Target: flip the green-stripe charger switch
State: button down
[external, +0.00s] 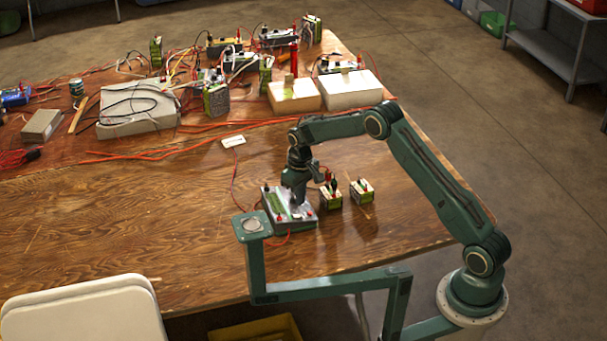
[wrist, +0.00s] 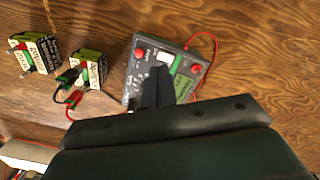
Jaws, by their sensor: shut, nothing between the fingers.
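The charger (external: 270,212) is a grey box with a green stripe (external: 274,203) on its top face, near the table's front edge. In the wrist view the charger (wrist: 137,78) shows the green stripe (wrist: 187,87), red knobs and a small white part (wrist: 164,56) that may be the switch.
Two small batteries (external: 331,197) (external: 361,191) stand right of the charger, with clips and leads on the nearer one. A white tag (external: 233,141) lies behind. Wires, boxes and more devices crowd the table's back. Bare wood (external: 130,215) lies to the left.

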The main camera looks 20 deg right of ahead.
jog(key=shift+r, duration=1.2)
jog(key=s+d+r+m+t, duration=0.1)
jog(key=s+d+r, duration=0.35)
jog(key=r, duration=0.35)
jog(key=s+d+r+m+t, duration=0.1)
jog(key=s+d+r, duration=0.2)
jog(key=d+r, duration=0.3)
jog(key=s+d+r+m+t, duration=0.1)
jog(key=s+d+r, duration=0.3)
jog(key=r, duration=0.5)
jog(key=s+d+r+m+t, duration=0.1)
jog(key=s+d, duration=0.4)
jog(key=s, duration=0.6)
jog(key=s+d+m+t, duration=0.1)
jog(key=s+d, duration=0.4)
jog(key=s, duration=0.7)
jog(key=shift+s+r+m+t, duration=0.15)
jog(key=shift+r+m+t, duration=0.15)
jog(key=shift+r+m, duration=0.15)
